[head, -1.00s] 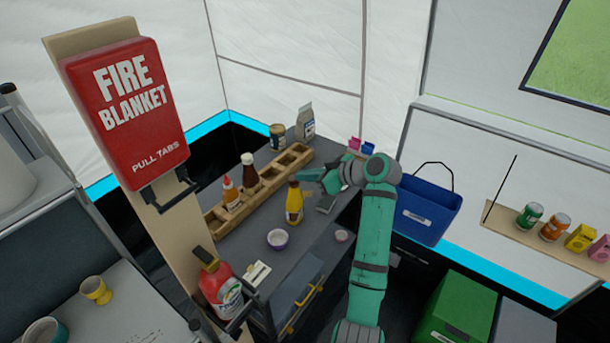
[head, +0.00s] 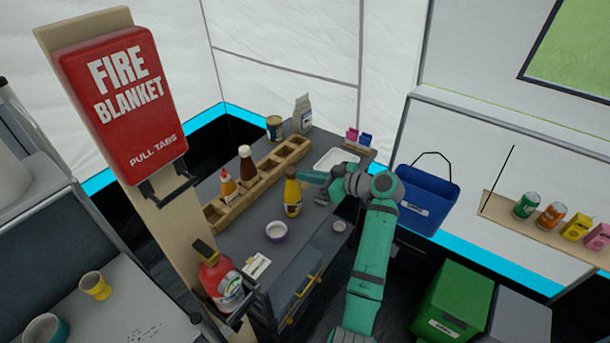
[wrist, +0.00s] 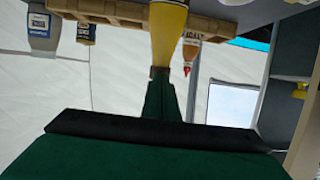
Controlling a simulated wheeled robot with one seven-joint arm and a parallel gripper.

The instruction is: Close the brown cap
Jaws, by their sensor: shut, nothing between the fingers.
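The yellow bottle (head: 292,198) stands upright on the dark grey counter, and its brown cap (head: 291,172) is at the top. My gripper (head: 303,177) is at cap height just right of the bottle, its tips at or very near the cap. In the wrist view, the bottle (wrist: 168,30) appears upside down above my shut fingers (wrist: 160,78), with the neck end right at the tips. Nothing shows between the fingers. The cap is mostly hidden there, and I cannot tell whether it is fully closed or touched.
A wooden rack (head: 270,176) with a red-tipped bottle (head: 228,186) and a dark sauce bottle (head: 247,165) runs behind. A purple bowl (head: 276,231) stands in front of the bottle. A white tray (head: 336,159) lies behind my arm. A blue bin (head: 428,195) is at right.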

